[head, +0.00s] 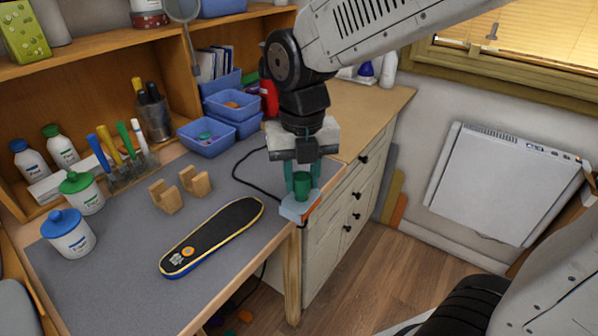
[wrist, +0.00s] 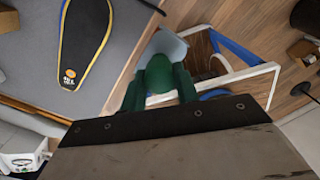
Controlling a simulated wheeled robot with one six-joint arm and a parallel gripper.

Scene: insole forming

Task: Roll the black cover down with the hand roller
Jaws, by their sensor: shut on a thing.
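The insole with its black cover (head: 225,228) lies flat on the grey mat, with yellow and blue edges and an orange round mark at its near end. It also shows at the upper left of the wrist view (wrist: 85,35). My gripper (head: 302,182) is shut on a tool with a green upright grip and a pale blue, block-like base (head: 294,208) with an orange side. It is at the table's right edge, right of the insole and apart from it. In the wrist view, the green grip (wrist: 160,72) hides much of the base. No roller cylinder is clearly visible.
Two wooden cradle blocks (head: 166,196) stand empty behind the insole. Two lidded jars (head: 68,234) stand at the left. A black cable (head: 243,172) crosses the mat. The mat's near part is clear.

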